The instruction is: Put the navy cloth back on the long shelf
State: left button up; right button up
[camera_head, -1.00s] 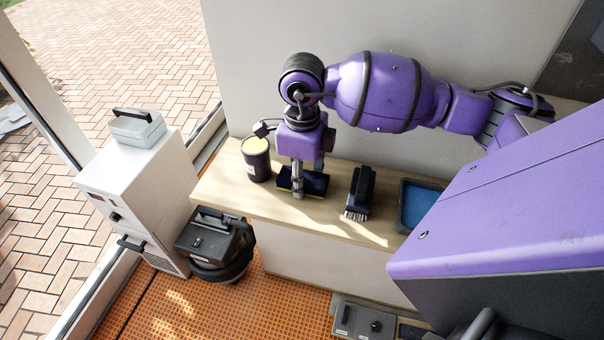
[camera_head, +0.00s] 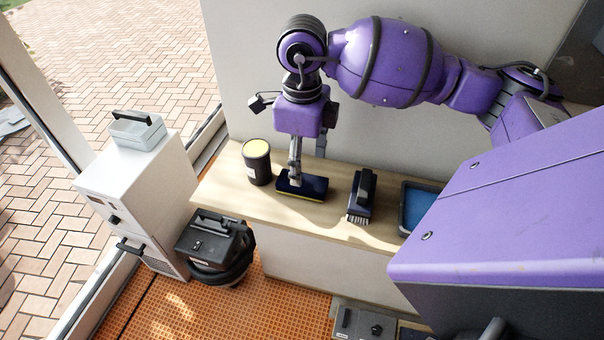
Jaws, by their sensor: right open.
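The navy cloth (camera_head: 313,186), a flat dark blue block-like piece with a yellow lower edge, lies on the long wooden shelf (camera_head: 228,192). It is between a dark tub and a brush. My right gripper (camera_head: 296,176) is open and points down just above the cloth's left part. Its fingers hide a little of the cloth, and I cannot tell whether they still touch it. My left gripper is not in view.
The dark tub (camera_head: 257,168) with a yellow top stands left of the cloth. The brush (camera_head: 361,198) and a blue tray (camera_head: 416,208) are to its right. A white cabinet (camera_head: 150,190) and a black case (camera_head: 210,240) stand at the left.

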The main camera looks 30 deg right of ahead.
notch_tip(320, 180, up, 6)
jog(key=shift+f, duration=0.1)
dwell(0.6)
dwell(0.3)
dwell(0.5)
